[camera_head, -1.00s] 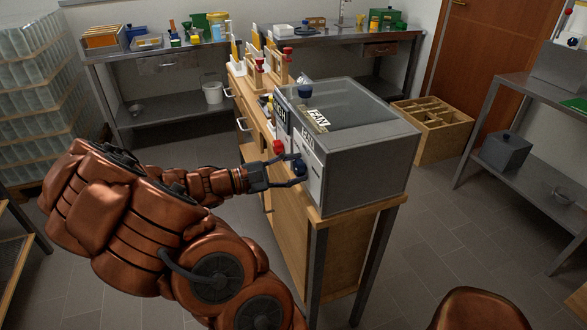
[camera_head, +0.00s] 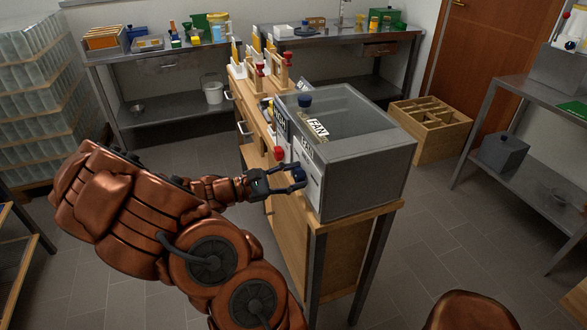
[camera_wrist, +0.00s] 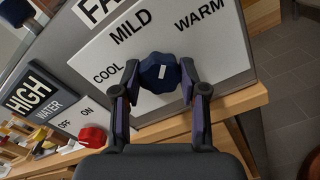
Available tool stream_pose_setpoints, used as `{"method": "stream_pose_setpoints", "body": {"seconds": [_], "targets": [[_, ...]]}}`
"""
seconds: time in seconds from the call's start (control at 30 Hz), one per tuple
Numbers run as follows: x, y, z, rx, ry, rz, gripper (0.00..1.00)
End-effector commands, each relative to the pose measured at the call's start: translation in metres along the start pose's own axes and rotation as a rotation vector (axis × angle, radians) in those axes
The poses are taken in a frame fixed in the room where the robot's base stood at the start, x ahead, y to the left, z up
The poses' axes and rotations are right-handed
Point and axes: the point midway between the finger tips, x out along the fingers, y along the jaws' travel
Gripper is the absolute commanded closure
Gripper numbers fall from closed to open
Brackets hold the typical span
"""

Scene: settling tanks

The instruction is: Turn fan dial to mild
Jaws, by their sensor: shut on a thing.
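The fan dial (camera_wrist: 150,77) is a dark blue lobed knob with a white mark on its face, below the word MILD on a white panel (camera_wrist: 221,56). COOL is printed to its left and WARM to its right. My gripper (camera_wrist: 160,75) is shut on the dial, one finger on each side. The white mark stands nearly upright in the wrist view; I cannot tell exactly which word it points to. In the head view, my gripper (camera_head: 298,178) reaches the front of the grey glass-topped box (camera_head: 370,165), and its fingers partly hide the dial.
A red knob (camera_wrist: 92,136) with OFF and ON labels sits left of the dial, near a dark HIGH WATER plate (camera_wrist: 36,92). The box stands on a wooden bench (camera_head: 335,255).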

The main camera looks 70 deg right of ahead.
Motion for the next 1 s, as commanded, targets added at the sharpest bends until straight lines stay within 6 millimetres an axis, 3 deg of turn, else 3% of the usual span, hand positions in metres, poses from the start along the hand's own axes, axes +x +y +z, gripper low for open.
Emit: {"method": "stream_pose_setpoints", "body": {"seconds": [0.5, 1.0], "targets": [[-0.0003, 0.0033, 0.0037, -0.479, 0.000, 0.002, 0.92], [-0.0002, 0.0017, 0.0004, -0.737, 0.001, 0.002, 0.92]]}}
